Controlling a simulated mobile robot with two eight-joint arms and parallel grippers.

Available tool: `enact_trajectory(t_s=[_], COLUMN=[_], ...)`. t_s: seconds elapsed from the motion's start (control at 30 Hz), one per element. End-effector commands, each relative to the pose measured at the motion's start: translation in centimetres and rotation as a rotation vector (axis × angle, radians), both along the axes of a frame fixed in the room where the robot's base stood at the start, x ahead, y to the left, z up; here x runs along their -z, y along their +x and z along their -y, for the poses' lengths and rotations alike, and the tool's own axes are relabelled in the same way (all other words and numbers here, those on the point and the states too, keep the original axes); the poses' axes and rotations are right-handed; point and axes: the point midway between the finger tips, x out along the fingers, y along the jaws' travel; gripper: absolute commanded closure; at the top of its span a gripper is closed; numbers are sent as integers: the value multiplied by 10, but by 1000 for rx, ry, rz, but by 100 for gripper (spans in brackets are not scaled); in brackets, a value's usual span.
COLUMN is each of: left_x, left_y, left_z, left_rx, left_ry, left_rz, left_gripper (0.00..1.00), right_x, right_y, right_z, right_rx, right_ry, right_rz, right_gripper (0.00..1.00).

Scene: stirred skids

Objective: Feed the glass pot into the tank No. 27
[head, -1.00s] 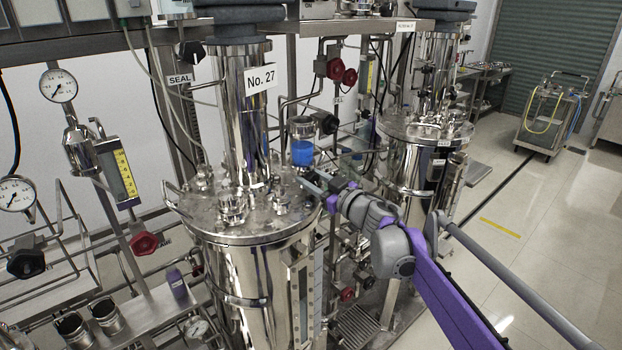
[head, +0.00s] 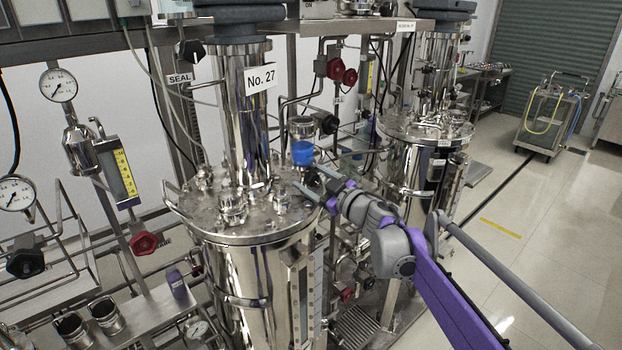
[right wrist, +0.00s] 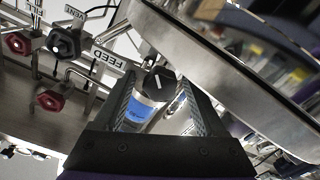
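The glass pot (head: 302,153) with blue contents stands upright at the right rim of tank No. 27 (head: 215,222), a shiny steel vessel with a "No. 27" label. My right gripper (head: 311,180) is open, just below and right of the pot. In the right wrist view, a black knob (right wrist: 160,83) with a white line shows between the spread fingers (right wrist: 160,105); the blue glass (right wrist: 137,113) shows behind it. I cannot tell whether a finger touches the knob. My left gripper is not in view.
A "FEED" label (right wrist: 108,58) and red valve wheels (right wrist: 50,101) are near the fingers. A second steel tank (head: 405,165) stands behind right. Pipes and gauges (head: 58,85) crowd the left. The floor at right is open, with a cart (head: 548,125) farther off.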

Motion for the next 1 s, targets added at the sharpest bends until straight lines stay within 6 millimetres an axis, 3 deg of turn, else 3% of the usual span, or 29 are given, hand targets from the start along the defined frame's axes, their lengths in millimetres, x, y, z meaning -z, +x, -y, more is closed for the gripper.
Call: enact_trajectory(t_s=[0.27,0.7,1.0], left_x=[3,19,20], left_y=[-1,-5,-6], left_z=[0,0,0], left_rx=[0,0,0], left_ry=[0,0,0], left_rz=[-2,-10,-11], left_gripper=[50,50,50], right_x=[1,1,0], right_y=[-8,-74,-88], right_z=[6,54,64], right_rx=[1,2,0], right_ry=[0,-1,0], right_rz=[0,-1,0], right_gripper=[27,27,27])
